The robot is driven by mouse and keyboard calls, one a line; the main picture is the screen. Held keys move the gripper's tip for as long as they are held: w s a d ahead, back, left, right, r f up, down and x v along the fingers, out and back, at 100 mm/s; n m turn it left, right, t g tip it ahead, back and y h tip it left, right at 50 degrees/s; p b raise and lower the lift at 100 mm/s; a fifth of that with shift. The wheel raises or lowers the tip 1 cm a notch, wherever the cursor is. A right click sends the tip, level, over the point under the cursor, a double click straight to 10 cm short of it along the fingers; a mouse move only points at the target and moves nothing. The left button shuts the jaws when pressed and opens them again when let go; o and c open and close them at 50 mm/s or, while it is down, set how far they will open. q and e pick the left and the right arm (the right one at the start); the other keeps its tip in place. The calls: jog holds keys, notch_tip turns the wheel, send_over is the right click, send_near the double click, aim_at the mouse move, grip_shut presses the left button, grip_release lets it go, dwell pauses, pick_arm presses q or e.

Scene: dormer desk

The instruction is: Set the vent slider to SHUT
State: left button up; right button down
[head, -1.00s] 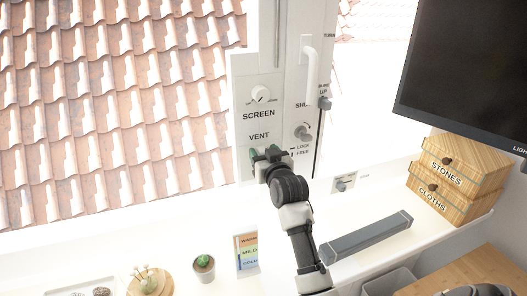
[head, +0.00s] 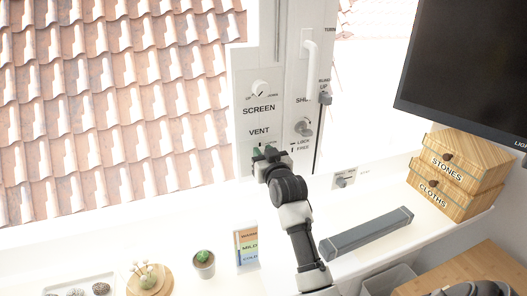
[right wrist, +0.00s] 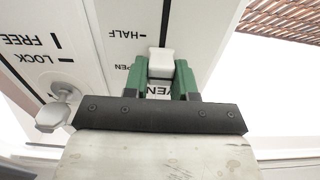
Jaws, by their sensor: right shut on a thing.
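The vent slider's white knob (right wrist: 160,60) sits on a dark upright track in the white panel. In the right wrist view, the panel's lettering is upside down. The knob is beside the partly covered OPEN mark, with the HALF mark farther along the track. My right gripper (right wrist: 160,70) has its green fingers shut on the knob, one on each side. In the head view, my right gripper (head: 269,153) is just below the VENT label (head: 260,131) and hides the slider. The SHUT mark is not readable. My left gripper is not in view.
A LOCK/FREE knob (head: 303,126) is right of the slider and also shows in the right wrist view (right wrist: 58,108). A white handle (head: 311,65) stands right. A grey bar (head: 366,234) lies on the sill.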

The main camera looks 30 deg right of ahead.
notch_tip(320, 180, down, 7)
jog(key=b, duration=0.2)
jog(key=shift+r, duration=0.1)
jog(key=c, duration=0.9)
grip_release()
jog(key=b+v, duration=0.2)
jog(key=v, duration=0.8)
jog(key=shift+s, duration=0.4)
